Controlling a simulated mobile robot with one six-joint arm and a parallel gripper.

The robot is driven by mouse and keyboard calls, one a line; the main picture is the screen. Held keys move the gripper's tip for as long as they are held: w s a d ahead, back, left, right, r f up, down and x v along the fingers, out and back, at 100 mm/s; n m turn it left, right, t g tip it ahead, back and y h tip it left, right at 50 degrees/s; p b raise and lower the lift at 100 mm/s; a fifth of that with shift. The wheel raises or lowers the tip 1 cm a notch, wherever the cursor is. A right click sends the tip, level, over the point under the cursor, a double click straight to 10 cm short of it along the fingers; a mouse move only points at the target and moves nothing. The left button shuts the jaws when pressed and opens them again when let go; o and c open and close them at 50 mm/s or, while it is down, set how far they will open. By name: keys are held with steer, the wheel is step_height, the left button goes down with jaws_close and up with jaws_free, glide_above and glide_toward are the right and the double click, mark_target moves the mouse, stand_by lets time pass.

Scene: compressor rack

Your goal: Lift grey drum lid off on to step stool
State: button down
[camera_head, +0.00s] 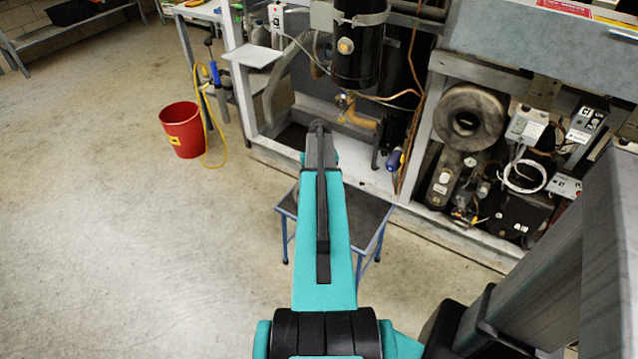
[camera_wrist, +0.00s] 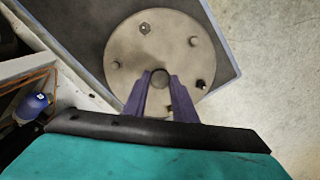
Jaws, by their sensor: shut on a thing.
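The grey drum lid (camera_wrist: 125,62) is a round, worn disc with several bolts and a central knob, seen from above in the wrist view. My gripper (camera_wrist: 160,88) is shut on the lid's knob, one finger on each side. The step stool (camera_wrist: 78,28) has a dark top with a pale blue-grey edge and shows behind the lid. The lid overlaps the stool top in this view; I cannot tell whether it touches it. In the head view the stool (camera_head: 368,212) stands on blue legs, and my arm hides its middle, my gripper and most or all of the lid.
The compressor rack frame (camera_head: 425,130) stands just behind the stool, with a black cylinder (camera_head: 357,50) and pipes. A blue-capped item (camera_head: 393,160) is near the rack's lower edge. A red bucket (camera_head: 182,130) and a yellow hose (camera_head: 222,150) are left. Open floor lies left and front.

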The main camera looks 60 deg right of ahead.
steer(key=shift+f, duration=0.35)
stand_by(0.3)
steer(key=c, duration=1.4)
jaws_free()
steer(key=shift+f, duration=0.1)
steer(key=shift+c, duration=0.4)
steer(key=shift+r+p, duration=2.05)
steer(key=shift+r, duration=1.55)
